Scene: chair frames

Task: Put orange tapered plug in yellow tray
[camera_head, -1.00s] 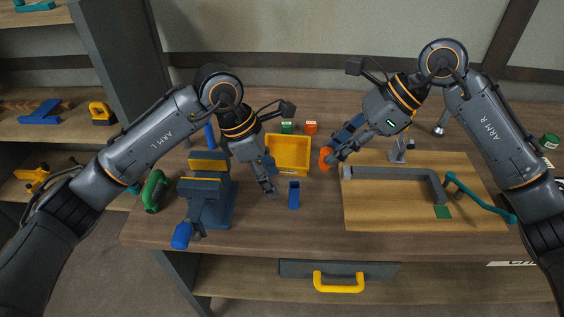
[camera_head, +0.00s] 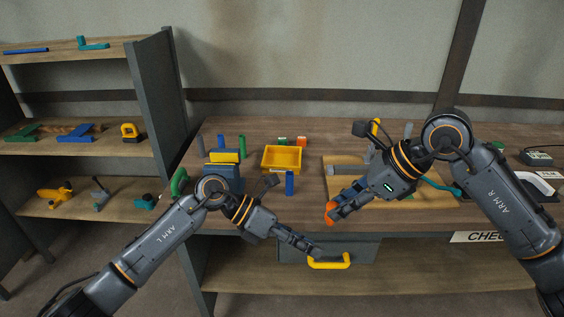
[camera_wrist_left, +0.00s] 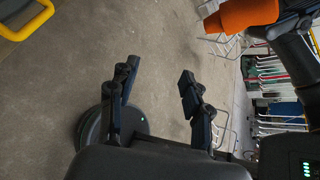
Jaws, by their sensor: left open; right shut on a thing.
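The orange tapered plug (camera_head: 331,213) is held in my right gripper (camera_head: 340,207), out in front of the bench's front edge. The plug also shows at the top right of the left wrist view (camera_wrist_left: 240,15). The yellow tray (camera_head: 282,159) stands on the bench, up and to the left of the plug, and looks empty. My left gripper (camera_head: 312,251) is open and empty, below the plug and near the yellow drawer handle. In the left wrist view its fingers (camera_wrist_left: 160,95) are apart with bare floor beyond them.
A blue block (camera_head: 289,183) stands in front of the tray. Green and orange blocks (camera_head: 302,141) are behind it. A vise (camera_head: 221,170) is to its left. A wooden board (camera_head: 341,172) lies to its right. A yellow handle (camera_head: 330,262) juts from the drawer below. Shelves stand at left.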

